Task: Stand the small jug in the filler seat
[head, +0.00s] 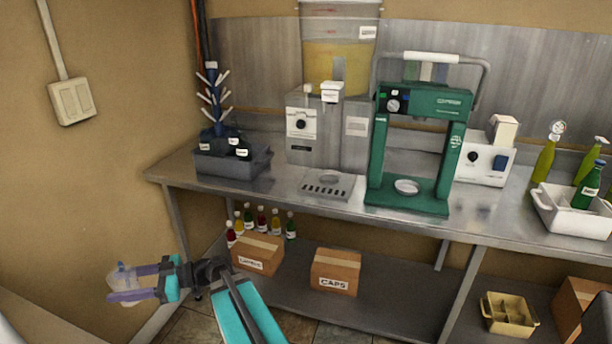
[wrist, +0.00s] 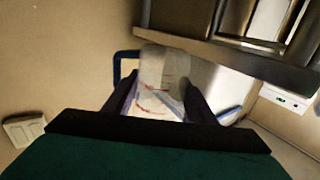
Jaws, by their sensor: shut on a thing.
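My gripper (head: 122,283) is at the lower left in the head view, out in front of the bench and lower than its top. It is shut on the small jug (head: 127,274), a pale, see-through vessel. In the wrist view the jug (wrist: 163,72) sits between the two fingers, with red marks on its wall and a blue handle at its left. The filler (head: 300,125) stands on the bench with a tank of yellow liquid above. A slotted tray (head: 327,185) lies in front of it, empty; I cannot tell whether this is the seat.
A green press (head: 432,100) with a round plate stands right of the filler. A grey bin (head: 232,165) with a bottle tree is at its left. Several bottles and the caps box (head: 335,272) are on the lower shelf. The bench edge (head: 290,206) lies between my gripper and the tray.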

